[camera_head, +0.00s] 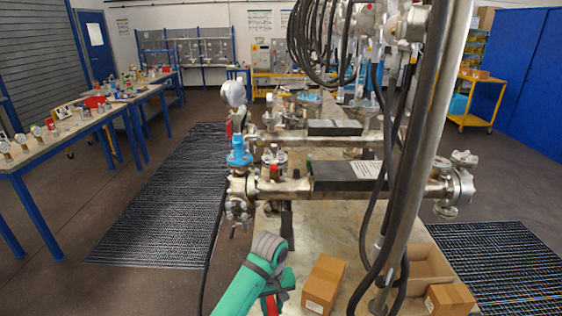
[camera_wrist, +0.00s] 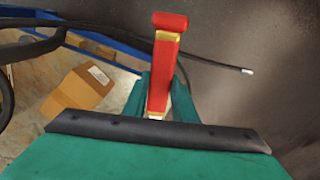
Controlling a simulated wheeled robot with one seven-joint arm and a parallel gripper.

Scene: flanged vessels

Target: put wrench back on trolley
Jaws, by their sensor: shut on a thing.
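My gripper (camera_wrist: 158,97) is shut on a red-handled tool with a gold-coloured edge, taken to be the wrench (camera_wrist: 160,75). The red end stands up between the teal fingers in the wrist view; its lower part is hidden by my gripper. In the head view my gripper is low in the middle, beside the near end of the bench, and a bit of red (camera_head: 270,304) shows there. A yellow trolley (camera_head: 477,100) stands far off at the back right, near blue cabinets. I cannot tell whether it is the task's trolley.
A bench (camera_head: 325,228) with flanged pipework (camera_head: 290,187) runs ahead of me. A brown box (camera_head: 324,284) stands close right of my gripper and also shows in the wrist view (camera_wrist: 78,90). Black hoses (camera_head: 376,240) hang beside a thick pole. Open floor (camera_head: 180,285) lies to the left.

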